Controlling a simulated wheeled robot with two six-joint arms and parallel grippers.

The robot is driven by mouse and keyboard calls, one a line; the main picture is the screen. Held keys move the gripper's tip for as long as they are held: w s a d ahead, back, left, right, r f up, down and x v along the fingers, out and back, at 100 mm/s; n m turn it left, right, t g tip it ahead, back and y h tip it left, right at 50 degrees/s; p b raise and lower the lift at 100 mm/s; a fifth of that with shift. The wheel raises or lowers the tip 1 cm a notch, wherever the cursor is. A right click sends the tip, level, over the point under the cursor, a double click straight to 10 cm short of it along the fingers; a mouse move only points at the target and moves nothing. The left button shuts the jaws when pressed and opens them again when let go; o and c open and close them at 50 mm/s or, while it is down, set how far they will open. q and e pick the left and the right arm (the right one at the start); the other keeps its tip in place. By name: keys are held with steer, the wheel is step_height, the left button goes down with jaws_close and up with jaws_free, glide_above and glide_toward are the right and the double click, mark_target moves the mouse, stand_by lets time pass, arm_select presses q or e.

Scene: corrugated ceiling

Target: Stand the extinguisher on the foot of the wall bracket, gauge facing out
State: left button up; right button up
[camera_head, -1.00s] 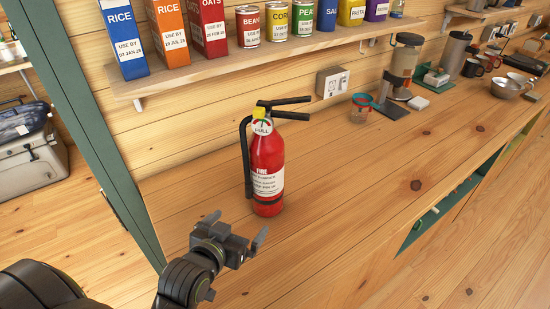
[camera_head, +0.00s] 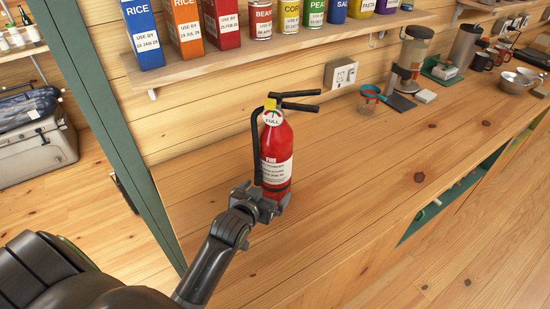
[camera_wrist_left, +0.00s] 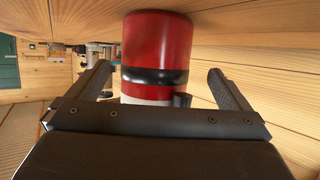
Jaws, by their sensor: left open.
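The red extinguisher (camera_head: 277,150) stands upright on the wooden counter (camera_head: 345,205). Its black handle and hose are at the top, and the round gauge dial marked FULL (camera_head: 272,117) faces my head camera. My left gripper (camera_head: 264,198) is low at the near side of the extinguisher's base. In the left wrist view, the open fingers (camera_wrist_left: 158,72) lie on either side of the red cylinder (camera_wrist_left: 157,45) and its black band, with gaps on both sides. The wall bracket cannot be made out for certain; a small dark fitting (camera_head: 124,191) shows beside the green post. My right gripper is not in view.
A shelf (camera_head: 240,55) with boxes and cans runs above the counter. A wall socket (camera_head: 341,75), a measuring cup (camera_head: 367,100) and a coffee grinder (camera_head: 410,60) are along the back. A green post (camera_head: 105,135) bounds the counter's left end. The counter's front middle is clear.

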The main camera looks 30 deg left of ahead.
arm_select(q)
steer(key=x, duration=0.1)
steer(key=p+x, duration=0.1)
steer(key=x, duration=0.1)
steer(key=shift+w+d, duration=0.2)
steer(key=shift+w, duration=0.15)
steer(key=shift+w+f, duration=0.3)
steer(key=shift+w, duration=0.25)
steer(key=c, duration=1.8)
steer(key=shift+w+r, duration=0.15)
steer(key=shift+r, duration=0.15)
steer(key=shift+c, duration=1)
